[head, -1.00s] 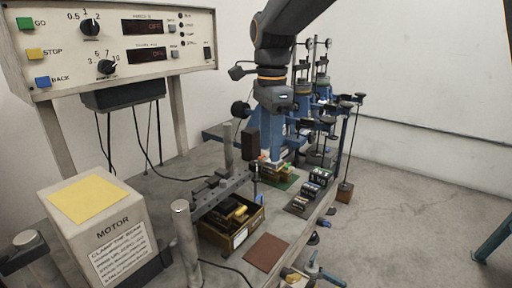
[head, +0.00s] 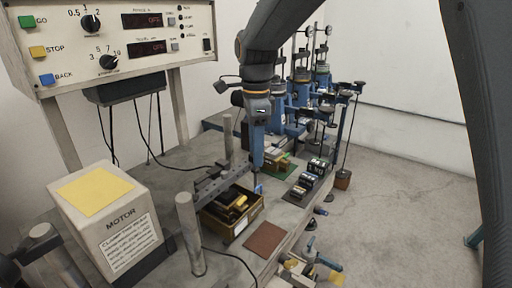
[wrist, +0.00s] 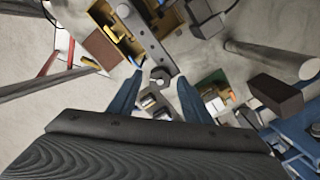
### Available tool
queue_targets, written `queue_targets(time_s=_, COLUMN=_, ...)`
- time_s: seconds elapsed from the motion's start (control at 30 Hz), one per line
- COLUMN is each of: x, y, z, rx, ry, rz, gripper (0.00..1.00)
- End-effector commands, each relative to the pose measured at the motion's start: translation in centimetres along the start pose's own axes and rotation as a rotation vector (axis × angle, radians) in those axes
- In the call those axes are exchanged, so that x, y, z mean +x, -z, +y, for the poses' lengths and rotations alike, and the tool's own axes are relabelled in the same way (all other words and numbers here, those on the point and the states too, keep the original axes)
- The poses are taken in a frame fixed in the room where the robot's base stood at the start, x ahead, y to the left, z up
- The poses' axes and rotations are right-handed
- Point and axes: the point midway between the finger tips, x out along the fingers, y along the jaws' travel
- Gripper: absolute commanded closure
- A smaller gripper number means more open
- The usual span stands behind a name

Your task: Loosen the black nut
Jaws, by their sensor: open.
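A dark grey hex nut (wrist: 160,77) shows in the wrist view at the near end of a drilled metal bar (wrist: 146,38). It is the likely black nut. The bar also shows in the head view (head: 216,183), but I cannot make out the nut there. My gripper (wrist: 158,74) is open, with one blue finger to the left of the nut and one to the right in the picture. I cannot tell how far the fingertips are above it. In the head view my gripper (head: 258,183) points down beside the bar's far end.
An open box of parts (head: 236,228) stands beside the bar. A metal post (head: 190,235), a motor box (head: 110,220) and a brown mat (head: 265,240) are nearer. Dark blocks (head: 308,182) lie to the right, and blue test stands (head: 300,95) stand behind.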

Motion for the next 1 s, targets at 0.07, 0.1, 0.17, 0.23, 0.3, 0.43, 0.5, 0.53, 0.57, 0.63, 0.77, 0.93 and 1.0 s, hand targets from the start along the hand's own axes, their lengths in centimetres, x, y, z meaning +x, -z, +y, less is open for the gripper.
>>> queue_targets(time_s=0.07, x=0.03, y=0.01, z=0.00, rx=0.000, ry=0.000, rz=0.000, gripper=0.55)
queue_targets(time_s=0.1, x=0.03, y=0.01, z=0.00, rx=0.000, ry=0.000, rz=0.000, gripper=0.55)
queue_targets(time_s=0.17, x=0.02, y=0.01, z=0.00, rx=0.000, ry=0.000, rz=0.000, gripper=0.55)
queue_targets(time_s=0.23, x=0.02, y=0.01, z=0.00, rx=0.000, ry=0.000, rz=0.000, gripper=0.67)
queue_targets(time_s=0.3, x=0.01, y=0.01, z=0.00, rx=0.000, ry=0.000, rz=0.000, gripper=0.79)
queue_targets(time_s=0.43, x=0.00, y=0.01, z=0.00, rx=0.000, ry=0.000, rz=0.000, gripper=0.97)
queue_targets(time_s=0.5, x=0.00, y=0.01, z=0.01, rx=-0.001, ry=0.000, rz=0.000, gripper=0.97)
queue_targets(time_s=0.53, x=-0.01, y=0.01, z=0.01, rx=-0.003, ry=0.000, rz=0.000, gripper=0.97)
queue_targets(time_s=0.57, x=-0.01, y=0.01, z=0.01, rx=-0.005, ry=0.000, rz=0.000, gripper=0.97)
queue_targets(time_s=0.63, x=-0.03, y=0.01, z=0.01, rx=-0.016, ry=0.000, rz=0.000, gripper=0.97)
queue_targets(time_s=0.77, x=-0.06, y=0.01, z=0.01, rx=-0.055, ry=0.000, rz=0.000, gripper=0.97)
queue_targets(time_s=0.93, x=-0.10, y=0.01, z=0.02, rx=-0.154, ry=-0.001, rz=0.000, gripper=0.97)
queue_targets(time_s=1.0, x=-0.13, y=0.01, z=0.03, rx=-0.209, ry=-0.001, rz=0.000, gripper=0.97)
